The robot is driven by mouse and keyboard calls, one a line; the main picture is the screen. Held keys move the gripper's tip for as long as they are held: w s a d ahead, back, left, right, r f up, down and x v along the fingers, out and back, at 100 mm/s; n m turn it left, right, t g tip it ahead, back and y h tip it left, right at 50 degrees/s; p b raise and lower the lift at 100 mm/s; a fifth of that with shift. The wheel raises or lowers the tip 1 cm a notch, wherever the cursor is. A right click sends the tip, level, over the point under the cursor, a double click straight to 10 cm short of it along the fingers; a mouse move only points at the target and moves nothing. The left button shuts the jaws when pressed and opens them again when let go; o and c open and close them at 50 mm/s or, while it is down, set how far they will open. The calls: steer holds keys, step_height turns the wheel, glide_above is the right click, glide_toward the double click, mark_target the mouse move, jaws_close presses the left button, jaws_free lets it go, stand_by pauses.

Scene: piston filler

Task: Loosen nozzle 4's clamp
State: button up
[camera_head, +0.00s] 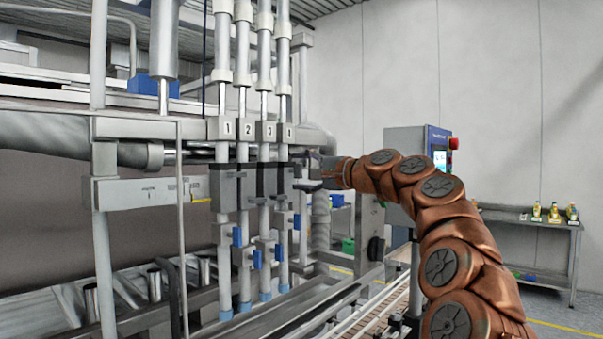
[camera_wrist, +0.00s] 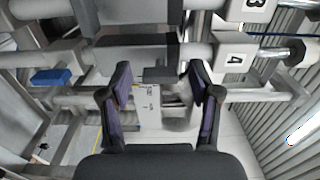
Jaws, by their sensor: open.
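Nozzle 4 is the rightmost of the numbered vertical nozzles in the head view, under the label 4 (camera_head: 288,132). The label also shows in the wrist view (camera_wrist: 234,59). A dark grey clamp block (camera_head: 284,180) sits around its tube below the label, and it fills the upper middle of the wrist view (camera_wrist: 120,60). A small grey tab (camera_wrist: 156,76) stands out from the block's lower edge. My gripper (camera_head: 306,172) is at the right side of this clamp. In the wrist view my gripper (camera_wrist: 161,80) is open, with a finger on each side of the tab; contact is not visible.
Nozzles labelled 1 (camera_head: 227,128), 2 and 3 stand close to the left with similar blocks. Blue fittings (camera_head: 297,221) sit lower on the tubes. A conveyor (camera_head: 385,310) runs below. A control cabinet (camera_head: 410,150) and a side table (camera_head: 530,222) stand to the right.

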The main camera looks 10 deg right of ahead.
steer(key=v, duration=1.1)
steer(key=shift+s+d, duration=0.2)
steer(key=shift+s, duration=0.1)
steer(key=s+a+f+n+g, duration=0.45)
steer(key=a+f, duration=0.45)
steer(key=a, duration=0.3)
steer(key=s+a+f+n+g+h, duration=0.1)
steer(key=s+a+f+g, duration=0.15)
steer(key=s+f, duration=0.35)
steer(key=s+a+f+n+g+h, duration=0.2)
steer(key=s+a+f, duration=0.15)
steer(key=f, duration=0.35)
steer(key=s+d+f+n+g+h, duration=0.1)
steer(key=s+d+f+g+h, duration=0.1)
steer(key=s+f, duration=0.7)
steer(key=s+d+f+n+g+h, duration=0.1)
steer(key=s+d+f+g+h, duration=0.2)
steer(key=s+f, duration=0.6)
steer(key=s+d+f+n+g+h, duration=0.1)
steer(key=s+d+f+g+h, duration=0.1)
steer(key=s+d+f, duration=0.4)
steer(key=s+f, duration=0.3)
steer(key=s, duration=0.2)
steer(key=shift+h, duration=0.3)
